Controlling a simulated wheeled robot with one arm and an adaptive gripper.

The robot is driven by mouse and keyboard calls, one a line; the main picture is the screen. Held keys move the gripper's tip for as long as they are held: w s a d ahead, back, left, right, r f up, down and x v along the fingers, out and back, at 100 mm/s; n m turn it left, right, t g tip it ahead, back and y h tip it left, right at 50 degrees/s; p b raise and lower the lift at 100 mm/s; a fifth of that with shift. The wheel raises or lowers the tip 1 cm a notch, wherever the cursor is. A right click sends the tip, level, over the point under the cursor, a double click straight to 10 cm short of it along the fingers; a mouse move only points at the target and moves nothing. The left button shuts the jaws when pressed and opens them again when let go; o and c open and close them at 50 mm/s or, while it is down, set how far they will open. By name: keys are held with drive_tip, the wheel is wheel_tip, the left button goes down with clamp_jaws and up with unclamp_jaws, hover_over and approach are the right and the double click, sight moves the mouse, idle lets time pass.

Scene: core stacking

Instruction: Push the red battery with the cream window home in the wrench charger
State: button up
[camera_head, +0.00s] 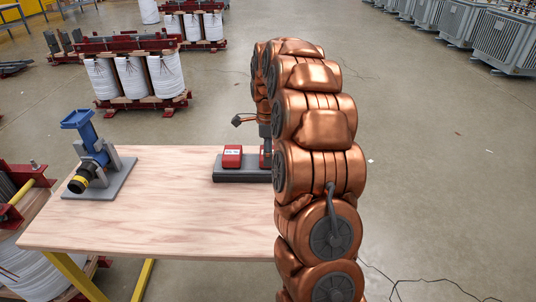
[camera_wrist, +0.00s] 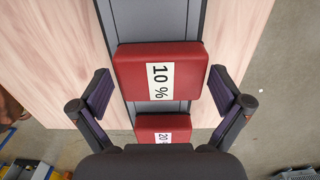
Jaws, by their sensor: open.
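The charger is a dark grey base (camera_head: 230,176) at the table's back edge. A red battery (camera_head: 232,156) with a pale label sits on its left part. A second red battery (camera_head: 265,159) is mostly hidden by my arm. In the wrist view, a red battery (camera_wrist: 130,68) with a pale window reading "10 %" is nearest my gripper, and another red battery (camera_wrist: 146,123) reads "20" and is partly covered. I cannot tell which window is cream. My gripper (camera_wrist: 160,86) is open, its fingers on either side of the "10 %" battery, apart from it. Seating depth is unclear.
A blue and grey tool (camera_head: 92,145) with a yellow and black end stands on a grey plate at the table's left. The middle of the wooden table (camera_head: 160,215) is clear. White coils on red frames (camera_head: 133,77) stand on the floor beyond.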

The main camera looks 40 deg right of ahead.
wheel_tip(320, 180, up, 10)
drive_tip(key=shift+w+f, duration=0.1)
drive_tip(key=shift+f, duration=0.05)
drive_tip(key=shift+r, duration=0.65)
idle(0.5)
